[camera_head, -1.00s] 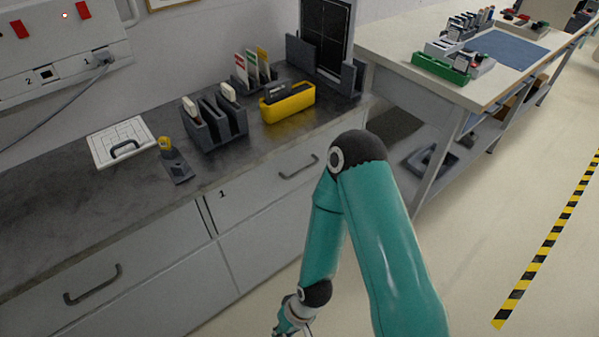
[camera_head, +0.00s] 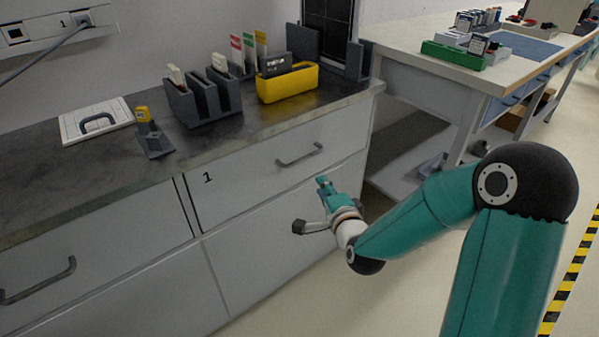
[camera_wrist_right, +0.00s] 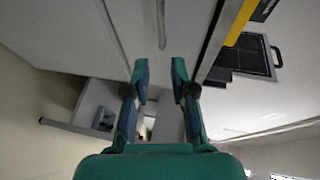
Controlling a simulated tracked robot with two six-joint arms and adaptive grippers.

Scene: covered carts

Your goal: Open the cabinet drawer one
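Drawer one (camera_head: 245,178) is the pale cabinet front marked "1", closed under the dark worktop. Its grey bar handle (camera_head: 299,156) is at the right part of the front. My right gripper (camera_head: 310,205) is open and empty, below the handle and apart from it in the head view. In the right wrist view the gripper (camera_wrist_right: 160,72) has its two fingers spread, and the handle (camera_wrist_right: 162,28) lies beyond the tips, roughly in line with the gap. My left gripper is not in view.
On the worktop (camera_head: 60,180) stand a yellow bin (camera_head: 288,86), a dark slotted rack (camera_head: 203,100), a small yellow-topped tool in a stand (camera_head: 149,130) and a white panel with a handle (camera_head: 97,121). A bench (camera_head: 425,80) stands at right. Another drawer handle (camera_head: 40,280) is lower left.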

